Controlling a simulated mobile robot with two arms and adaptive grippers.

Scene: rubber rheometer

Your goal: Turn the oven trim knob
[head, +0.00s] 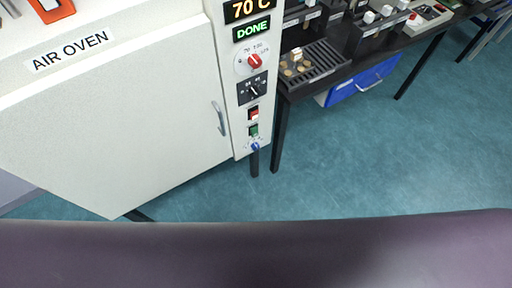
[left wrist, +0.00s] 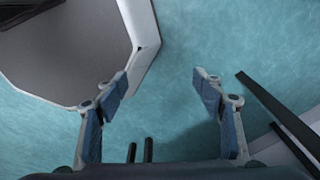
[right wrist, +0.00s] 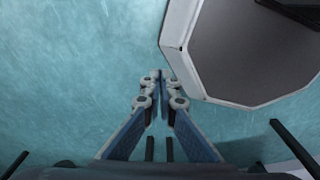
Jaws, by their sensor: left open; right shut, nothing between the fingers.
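The air oven (head: 130,95) fills the left of the head view, with a narrow control column on its right side. The column carries a red knob (head: 254,61) on a white dial, a black knob (head: 253,90) on a dark plate, and a small blue knob (head: 255,147) at the bottom. I cannot read which one is labelled trim. My left gripper (left wrist: 161,82) is open and empty over the floor in the left wrist view. My right gripper (right wrist: 158,76) is shut and empty in the right wrist view. Neither gripper shows in the head view.
The displays read 70 C and DONE (head: 252,29). Red and green switches (head: 253,130) sit above the blue knob. The oven door handle (head: 218,118) is left of the column. Open floor (head: 390,150) lies in front.

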